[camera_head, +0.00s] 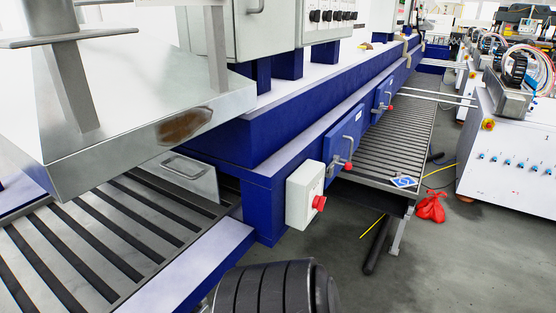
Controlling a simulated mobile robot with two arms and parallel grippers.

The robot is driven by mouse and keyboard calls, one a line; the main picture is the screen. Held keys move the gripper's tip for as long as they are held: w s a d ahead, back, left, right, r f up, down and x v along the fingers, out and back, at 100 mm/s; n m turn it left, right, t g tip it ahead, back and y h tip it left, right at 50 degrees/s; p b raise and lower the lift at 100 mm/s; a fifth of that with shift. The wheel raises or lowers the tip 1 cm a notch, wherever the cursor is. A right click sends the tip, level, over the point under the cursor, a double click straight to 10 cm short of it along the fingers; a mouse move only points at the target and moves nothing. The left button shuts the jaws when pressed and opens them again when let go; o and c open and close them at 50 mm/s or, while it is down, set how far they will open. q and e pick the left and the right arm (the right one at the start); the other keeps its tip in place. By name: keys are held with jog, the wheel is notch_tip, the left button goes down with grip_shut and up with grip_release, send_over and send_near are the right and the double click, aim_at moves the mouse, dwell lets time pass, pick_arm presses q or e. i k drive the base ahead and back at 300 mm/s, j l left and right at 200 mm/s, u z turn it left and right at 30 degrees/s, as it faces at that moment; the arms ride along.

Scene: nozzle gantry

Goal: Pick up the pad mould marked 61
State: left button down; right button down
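I cannot make out a pad mould marked 61 anywhere in the head view. A small flat blue and white piece (404,182) lies at the near end of the slatted grey bed on the right; any marking on it is too small to read. Neither of my grippers is in view.
A long blue machine frame (262,195) with a red-button box (303,196) runs from the near left to the back. A steel hood (130,120) overhangs a slatted bed (95,240). A white cabinet (510,150) and a red bag (430,207) stand right. Grey floor lies between.

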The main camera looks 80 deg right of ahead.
aim_at(405, 182)
jog(key=z, duration=3.7)
jog(key=i+l+z, duration=0.15)
jog(key=i, duration=0.2)
jog(key=i+z, duration=0.4)
jog(key=i, duration=2)
jog(key=i+l+u, duration=0.15)
jog(key=i+u, duration=0.3)
jog(key=i+l+u, duration=0.45)
jog(key=i, duration=0.2)
jog(key=i+l+u, duration=0.4)
jog(key=i+l, duration=0.05)
